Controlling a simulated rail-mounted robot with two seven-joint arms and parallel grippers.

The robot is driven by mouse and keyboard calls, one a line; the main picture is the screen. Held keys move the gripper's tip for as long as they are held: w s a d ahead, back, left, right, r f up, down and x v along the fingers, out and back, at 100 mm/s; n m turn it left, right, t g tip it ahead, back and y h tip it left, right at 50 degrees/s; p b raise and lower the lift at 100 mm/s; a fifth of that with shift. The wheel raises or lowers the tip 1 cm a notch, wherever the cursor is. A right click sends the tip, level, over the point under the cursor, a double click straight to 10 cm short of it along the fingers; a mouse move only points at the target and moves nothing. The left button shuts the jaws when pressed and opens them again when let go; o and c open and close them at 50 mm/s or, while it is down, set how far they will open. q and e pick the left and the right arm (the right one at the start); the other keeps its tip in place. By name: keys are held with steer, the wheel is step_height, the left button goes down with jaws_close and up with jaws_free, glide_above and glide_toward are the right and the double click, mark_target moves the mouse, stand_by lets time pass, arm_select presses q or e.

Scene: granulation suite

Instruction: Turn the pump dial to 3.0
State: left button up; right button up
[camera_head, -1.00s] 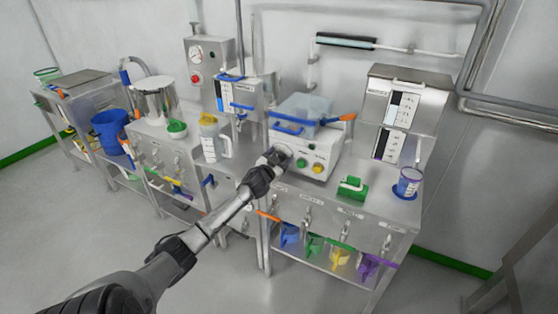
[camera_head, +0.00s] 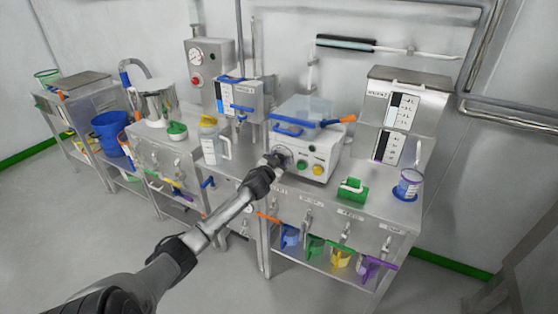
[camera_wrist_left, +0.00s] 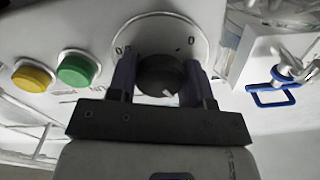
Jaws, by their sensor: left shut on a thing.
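The pump (camera_head: 311,146) is a white box on the steel bench, with a clear blue-handled container on top. Its black dial (camera_wrist_left: 161,76) sits on a round white scale plate (camera_wrist_left: 197,33) in the left wrist view. My left gripper (camera_wrist_left: 160,82) has one finger on each side of the dial and is shut on it. A pale pointer mark shows on the dial's face, toward the lower right in that view. Most scale figures are too small or hidden to read. In the head view my left gripper (camera_head: 275,160) covers most of the dial. My right gripper is not seen.
Green (camera_wrist_left: 78,69) and yellow (camera_wrist_left: 33,77) buttons sit beside the dial on the pump's front. A measuring jug (camera_head: 214,142) stands to the left.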

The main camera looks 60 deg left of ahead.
arm_select(q)
steer(key=shift+r+m+p, duration=0.1)
steer(key=shift+m+p, duration=0.85)
steer(key=shift+m, duration=0.25)
steer(key=shift+m+p, duration=0.45)
steer(key=shift+m, duration=0.35)
steer(key=m+p, duration=0.1)
steer(key=m, duration=0.2)
steer(key=shift+m, duration=1.3)
steer(key=shift+p, duration=0.3)
steer(key=o, duration=0.9)
